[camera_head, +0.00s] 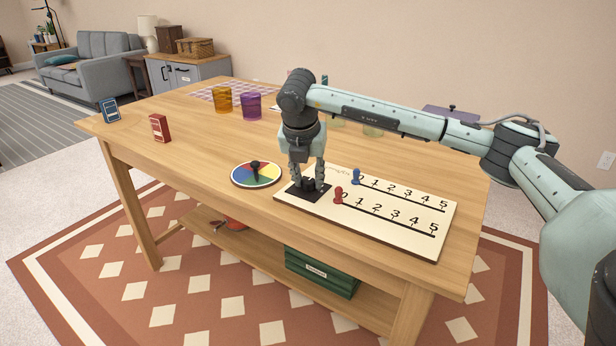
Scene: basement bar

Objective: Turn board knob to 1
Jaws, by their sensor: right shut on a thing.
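A cream board (385,222) lies on the wooden table, with two rows of numbers from 0 to 5. A black square base with a black knob (308,185) is at the board's left end. My right gripper (307,183) points straight down and is shut on the knob; its fingers partly hide the knob, so its setting cannot be read. A blue peg (357,176) stands at the 0 of the far row. A red peg (338,195) stands at the 0 of the near row. My left gripper is not in view.
A coloured spinner disc (257,174) lies left of the board on the table (200,150). Orange (222,99) and purple (251,106) cups stand farther back. Blue (110,110) and red (159,128) card boxes are at the left. A green box (322,272) sits on the lower shelf.

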